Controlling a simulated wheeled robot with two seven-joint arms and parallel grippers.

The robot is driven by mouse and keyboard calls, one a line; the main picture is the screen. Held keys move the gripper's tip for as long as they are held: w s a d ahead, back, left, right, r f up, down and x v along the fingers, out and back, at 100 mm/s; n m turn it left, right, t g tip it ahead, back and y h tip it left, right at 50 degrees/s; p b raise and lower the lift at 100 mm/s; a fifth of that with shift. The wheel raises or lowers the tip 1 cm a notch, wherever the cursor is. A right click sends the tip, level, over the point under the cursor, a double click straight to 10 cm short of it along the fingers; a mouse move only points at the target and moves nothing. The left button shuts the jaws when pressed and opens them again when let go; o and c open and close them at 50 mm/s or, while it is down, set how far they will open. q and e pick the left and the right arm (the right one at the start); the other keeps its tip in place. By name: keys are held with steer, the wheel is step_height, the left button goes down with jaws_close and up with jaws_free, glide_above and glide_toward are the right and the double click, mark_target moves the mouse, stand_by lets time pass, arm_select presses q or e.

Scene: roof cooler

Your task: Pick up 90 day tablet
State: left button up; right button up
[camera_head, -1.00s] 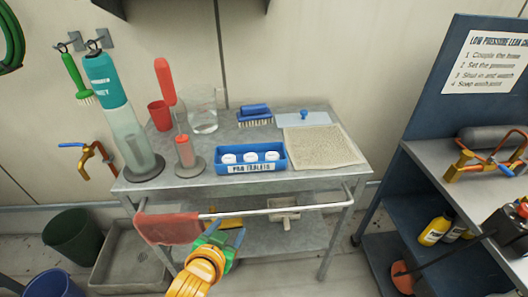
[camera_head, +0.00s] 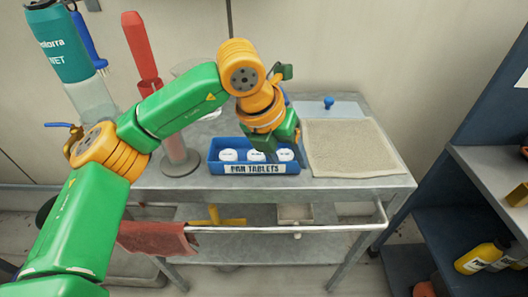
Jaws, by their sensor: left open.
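A blue tray (camera_head: 213,160) labelled "PAN TABLETS" sits on the cart top. It holds three white round tablets in a row: a left one (camera_head: 228,155), a middle one (camera_head: 256,156) and a right one (camera_head: 286,155). Their markings are too small to read, so I cannot tell which is the 90 day one. My left gripper (camera_head: 279,147) points down over the tray, open, with its fingers close to the middle and right tablets. I cannot tell whether it touches either. It partly hides the tray's back edge. My right gripper is not in view.
A beige mat (camera_head: 350,147) lies right of the tray. A red tool on a grey stand (camera_head: 181,160) stands close on its left, near a teal bottle (camera_head: 60,45). A rail (camera_head: 290,231) with a red cloth (camera_head: 155,238) runs along the cart's front.

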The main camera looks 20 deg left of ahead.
mark_target(257, 155)
arm_select(q)
steer(key=a+y, duration=0.1)
steer(key=a, duration=0.1)
steer(key=a+r+n+y, duration=0.1)
steer(key=a, duration=0.1)
steer(key=w+a+r+n+t+y, duration=0.1)
steer(key=a, duration=0.1)
steer(key=shift+w+a, duration=0.1)
steer(key=shift+a, duration=0.2)
steer(key=shift+a+f, duration=0.15)
steer(key=shift+a, duration=0.1)
steer(key=p+x, duration=0.1)
steer(key=x, duration=0.5)
steer(key=shift+w+a+f, duration=0.1)
steer(key=shift+a, duration=0.05)
jaws_close()
